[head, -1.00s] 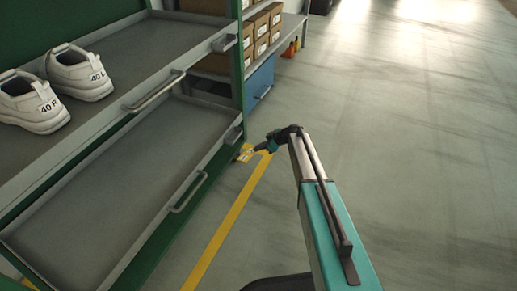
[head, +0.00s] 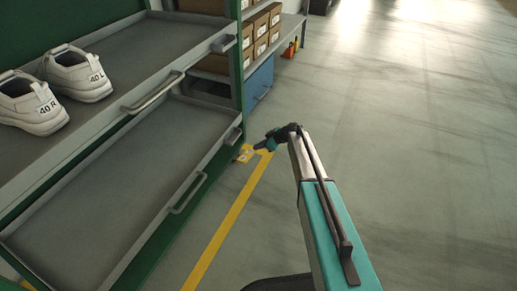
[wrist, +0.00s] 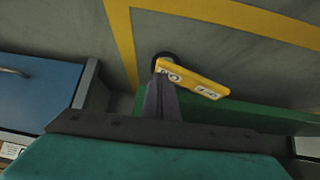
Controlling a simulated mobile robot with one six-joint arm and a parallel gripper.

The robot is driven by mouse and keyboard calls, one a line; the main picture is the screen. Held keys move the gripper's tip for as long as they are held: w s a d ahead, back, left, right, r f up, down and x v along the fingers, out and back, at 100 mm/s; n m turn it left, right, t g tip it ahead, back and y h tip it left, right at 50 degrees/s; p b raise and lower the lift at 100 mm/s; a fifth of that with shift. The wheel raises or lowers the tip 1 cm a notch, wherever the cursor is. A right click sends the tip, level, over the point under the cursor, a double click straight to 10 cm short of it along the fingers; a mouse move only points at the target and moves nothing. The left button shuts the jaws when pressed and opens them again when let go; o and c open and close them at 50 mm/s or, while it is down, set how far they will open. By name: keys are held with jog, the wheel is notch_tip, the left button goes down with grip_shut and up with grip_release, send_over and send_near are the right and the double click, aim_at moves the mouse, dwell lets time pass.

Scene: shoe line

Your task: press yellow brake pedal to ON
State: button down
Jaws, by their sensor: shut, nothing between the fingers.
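The yellow brake pedal (wrist: 200,81) is a flat bar with white labels in the wrist view, near the floor. In the head view it is small at the foot of the green rack post (head: 245,154). My gripper (wrist: 161,80) is shut and empty. Its dark fingertips are at the pedal's left end in the wrist view and overlap it in the picture; I cannot tell if they touch. In the head view my gripper (head: 257,148) is just right of the pedal. Whether the pedal is at ON cannot be read.
The green rack holds grey trays (head: 120,185); white shoes (head: 78,72) sit on the upper one. A yellow floor line (head: 228,222) runs beside it. A blue cabinet (head: 259,85) and shelved boxes (head: 262,28) stand behind. The floor at right is clear.

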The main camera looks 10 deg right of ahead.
jog(key=s+d+r+p, duration=0.1)
jog(key=d+r+p, duration=0.3)
jog(key=d+r, duration=0.3)
jog(key=shift+s+d+r, duration=0.2)
jog(key=shift+d+r, duration=0.15)
jog(key=shift+r, duration=0.95)
